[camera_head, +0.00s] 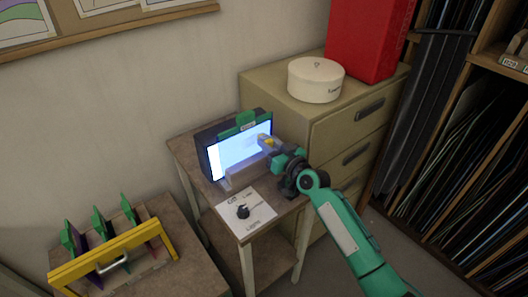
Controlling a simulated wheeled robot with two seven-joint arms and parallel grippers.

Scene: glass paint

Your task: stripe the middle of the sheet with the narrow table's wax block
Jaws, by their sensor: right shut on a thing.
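A brightly lit white sheet (230,158) stands upright in a dark box frame with a green clip (239,124) on its top edge, on the narrow table (188,150). My right gripper (268,145) is at the right part of the sheet's face, reaching in from the right. It is shut on a small yellowish block (264,138), which looks like the wax block and is partly hidden by the fingers. I cannot tell whether the block touches the sheet. No clear stripe shows on the glowing face. My left gripper is not in view.
A dial panel (252,208) lies at the narrow table's front. A drawer cabinet (326,124) with a round white box (316,79) and a red box (367,38) stands behind right. A yellow-handled rack (112,250) with green-topped panes is at lower left.

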